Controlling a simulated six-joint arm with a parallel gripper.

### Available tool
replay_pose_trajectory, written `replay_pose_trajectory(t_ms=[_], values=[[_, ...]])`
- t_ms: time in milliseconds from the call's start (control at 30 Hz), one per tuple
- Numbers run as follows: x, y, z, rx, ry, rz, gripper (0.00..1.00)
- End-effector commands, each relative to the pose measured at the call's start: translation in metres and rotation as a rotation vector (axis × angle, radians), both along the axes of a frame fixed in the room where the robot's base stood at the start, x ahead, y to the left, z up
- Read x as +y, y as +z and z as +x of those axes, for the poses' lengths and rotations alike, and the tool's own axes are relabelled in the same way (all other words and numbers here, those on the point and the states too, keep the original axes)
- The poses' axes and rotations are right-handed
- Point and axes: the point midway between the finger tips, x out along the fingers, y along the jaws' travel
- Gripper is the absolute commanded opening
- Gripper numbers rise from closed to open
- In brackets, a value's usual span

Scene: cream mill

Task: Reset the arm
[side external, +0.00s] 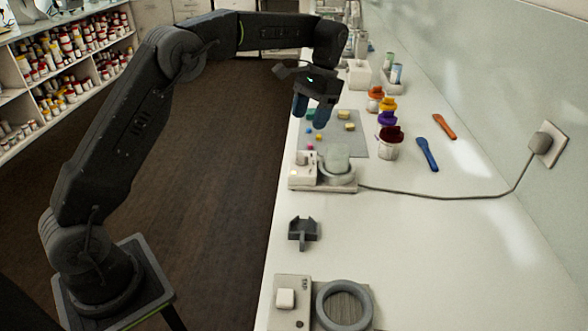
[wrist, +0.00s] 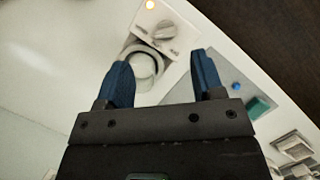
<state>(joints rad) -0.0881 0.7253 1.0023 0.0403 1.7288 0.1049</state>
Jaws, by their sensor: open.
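My gripper (side external: 310,115) hangs from the arm near the far left part of the white counter, its two blue fingers pointing down above the grey mat. In the wrist view my gripper (wrist: 161,66) shows its blue fingers apart with nothing between them. Beyond the fingertips is a white machine (wrist: 163,28) with a dial, a lit orange lamp and a round ring. In the side view the white machine (side external: 305,171) stands nearer the camera than my gripper, with a pale translucent jar (side external: 337,157) on its round part.
Small coloured blocks lie on the grey mat (side external: 354,149). Several coloured pots, including a dark red one (side external: 391,143), stand to its right, near a blue spatula (side external: 427,154) and an orange spatula (side external: 444,126). A cord (side external: 440,196) crosses to the wall. A grey holder (side external: 303,233) stands nearer the front.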

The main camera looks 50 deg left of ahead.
Motion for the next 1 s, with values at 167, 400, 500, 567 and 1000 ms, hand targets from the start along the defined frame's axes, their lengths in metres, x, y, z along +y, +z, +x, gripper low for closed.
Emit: replay_pose_trajectory(t_ms=[167, 400, 500, 567, 1000], values=[[-0.012, 0.049, -0.042, -0.144, -0.001, 0.008, 0.62], [-0.027, 0.086, -0.114, -0.338, -0.002, 0.012, 0.62], [-0.033, 0.092, -0.147, -0.419, 0.000, 0.011, 0.62], [-0.036, 0.093, -0.167, -0.467, 0.000, 0.010, 0.62], [-0.050, 0.051, -0.286, -0.769, 0.011, -0.010, 0.62]])
